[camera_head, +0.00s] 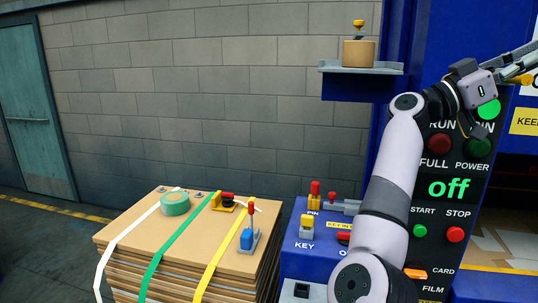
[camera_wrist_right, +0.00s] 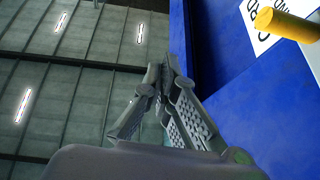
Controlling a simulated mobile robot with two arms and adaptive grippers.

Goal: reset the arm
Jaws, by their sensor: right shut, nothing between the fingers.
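My right arm rises from the bottom of the head view in front of the blue machine. Its wrist is bent at the upper right, beside the machine's control panel (camera_head: 450,190). My right gripper (camera_head: 518,62) points toward the right edge of that view. In the right wrist view the fingers of my right gripper (camera_wrist_right: 165,75) come together at the tips with nothing between them. A yellow handle (camera_wrist_right: 285,24) on the machine is to the right of the fingers, apart from them in that picture. My left gripper is not in view.
A strapped cardboard stack (camera_head: 140,221) at lower left carries green tape (camera_head: 175,203) and small coloured tools. A blue key box (camera_head: 295,240) stands beside my arm. The panel display reads "off".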

